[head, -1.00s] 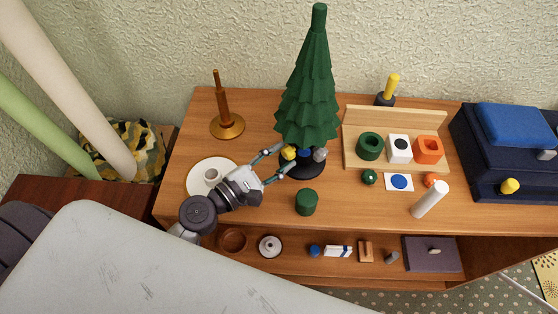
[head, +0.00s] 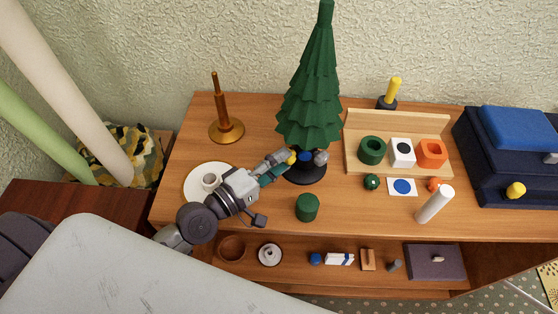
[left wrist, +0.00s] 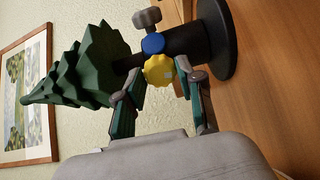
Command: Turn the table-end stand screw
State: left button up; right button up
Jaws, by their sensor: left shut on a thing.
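A green toy tree (head: 311,105) stands upright in a round black stand (head: 306,172) on the wooden table. The stand has a yellow screw (head: 290,157) on its left, a blue screw (head: 305,156) and a grey screw (head: 321,157). In the left wrist view the yellow screw (left wrist: 159,70) sits between the fingers, with the blue screw (left wrist: 153,44) and grey screw (left wrist: 147,18) beyond it. My left gripper (head: 283,158) is shut on the yellow screw; it also shows in the left wrist view (left wrist: 163,77). My right gripper is not in view.
A green cylinder (head: 307,207) is in front of the stand. A wooden rack (head: 397,118) with colored blocks is to the right.

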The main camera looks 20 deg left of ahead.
pick_arm(q)
jog(key=m+p, duration=0.1)
jog(key=m, duration=0.4)
jog(key=shift+p, duration=0.3)
jog(key=shift+f+m, duration=0.1)
jog(key=shift+m, duration=0.2)
jog(key=o, duration=1.1)
jog(key=shift+o, duration=0.2)
jog(key=v, duration=1.2)
